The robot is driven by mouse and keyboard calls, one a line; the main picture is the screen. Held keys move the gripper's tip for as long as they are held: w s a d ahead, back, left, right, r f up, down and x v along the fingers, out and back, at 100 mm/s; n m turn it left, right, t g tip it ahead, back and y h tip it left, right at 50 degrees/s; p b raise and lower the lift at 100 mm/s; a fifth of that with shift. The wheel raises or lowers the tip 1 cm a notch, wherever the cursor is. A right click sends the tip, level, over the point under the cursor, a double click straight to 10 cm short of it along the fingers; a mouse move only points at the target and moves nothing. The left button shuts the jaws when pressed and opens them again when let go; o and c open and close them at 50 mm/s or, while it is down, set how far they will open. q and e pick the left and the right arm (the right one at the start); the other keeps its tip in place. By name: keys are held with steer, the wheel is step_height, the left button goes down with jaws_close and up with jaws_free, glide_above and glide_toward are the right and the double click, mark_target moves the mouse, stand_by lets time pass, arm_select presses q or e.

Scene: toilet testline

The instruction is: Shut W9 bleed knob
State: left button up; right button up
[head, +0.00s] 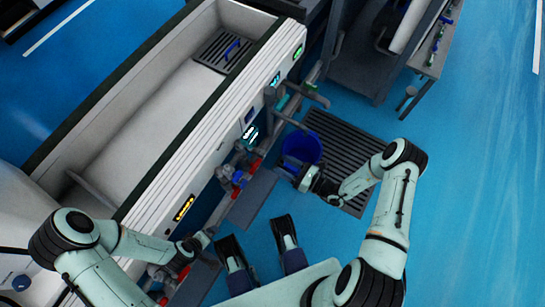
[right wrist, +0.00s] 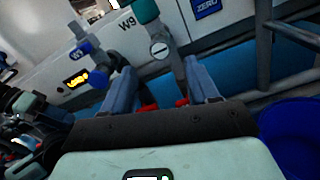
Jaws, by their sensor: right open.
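Red parts (right wrist: 181,102) show low between my fingers; I cannot tell which part is the bleed knob. My right gripper (right wrist: 164,88) is open, its fingers apart on either side of the view of this fitting, with no visible grip. In the head view my right gripper (head: 305,178) is by the blue bucket. My left gripper (head: 197,243) is near the lower pipework, its jaws unclear.
The blue bucket (head: 297,150) stands on a dark floor grate (head: 345,140). A long white trough (head: 150,120) borders the pipework. Blue floor at right is open.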

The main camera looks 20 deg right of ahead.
arm_select(q)
steer(key=shift+s+d+r, duration=0.2)
steer(key=shift+s+r, duration=0.1)
steer(key=shift+s, duration=0.15)
arm_select(e)
steer(key=v, duration=0.4)
steer(key=shift+w, duration=0.1)
